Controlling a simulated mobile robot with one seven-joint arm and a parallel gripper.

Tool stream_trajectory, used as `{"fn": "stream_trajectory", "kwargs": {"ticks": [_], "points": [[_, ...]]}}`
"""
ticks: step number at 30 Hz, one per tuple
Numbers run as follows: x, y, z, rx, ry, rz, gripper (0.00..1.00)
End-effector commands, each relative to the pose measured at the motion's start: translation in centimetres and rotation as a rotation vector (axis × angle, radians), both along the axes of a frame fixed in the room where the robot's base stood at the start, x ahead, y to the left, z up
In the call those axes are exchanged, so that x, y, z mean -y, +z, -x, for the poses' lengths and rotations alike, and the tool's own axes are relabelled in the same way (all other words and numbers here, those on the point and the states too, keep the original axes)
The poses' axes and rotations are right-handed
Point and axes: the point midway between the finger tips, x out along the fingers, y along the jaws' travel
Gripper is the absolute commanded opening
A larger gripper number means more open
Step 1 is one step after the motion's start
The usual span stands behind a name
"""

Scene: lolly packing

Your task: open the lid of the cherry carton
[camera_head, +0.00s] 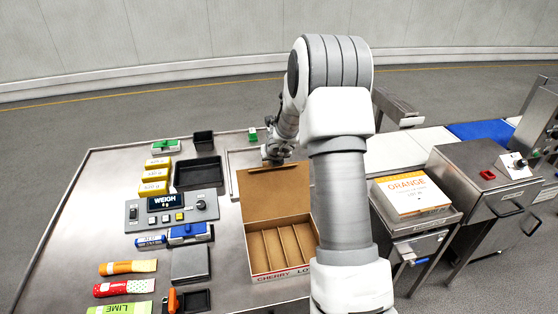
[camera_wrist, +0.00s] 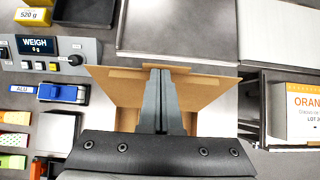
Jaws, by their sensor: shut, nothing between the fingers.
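The cherry carton (camera_head: 281,275) stands on the steel table, with red CHERRY lettering on its front. Its brown lid (camera_head: 272,192) is raised at the back, and the inside shows several long empty compartments. In the wrist view the lid (camera_wrist: 205,84) spreads behind my fingers. My gripper (camera_head: 275,160) is at the lid's upper edge in the head view. The wrist view shows its two fingers (camera_wrist: 160,70) together with nothing between them. I cannot tell whether they touch the lid. My arm hides the carton's right front corner.
To the left are a weigh panel (camera_head: 171,208), a black tray (camera_head: 198,172), yellow weights (camera_head: 154,176) and flavour tubes (camera_head: 122,287). An orange carton (camera_head: 411,194) sits on a stand at right. The table's far left is clear.

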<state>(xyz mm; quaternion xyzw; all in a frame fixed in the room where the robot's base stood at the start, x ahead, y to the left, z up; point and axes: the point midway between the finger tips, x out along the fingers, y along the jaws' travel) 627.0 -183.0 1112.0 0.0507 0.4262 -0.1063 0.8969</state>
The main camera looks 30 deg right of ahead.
Motion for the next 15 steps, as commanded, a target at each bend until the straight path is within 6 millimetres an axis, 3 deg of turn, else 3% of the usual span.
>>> {"fn": "stream_trajectory", "kwargs": {"ticks": [15], "points": [[-0.58, -0.19, -0.89, 0.000, 0.001, 0.001, 0.00]]}}
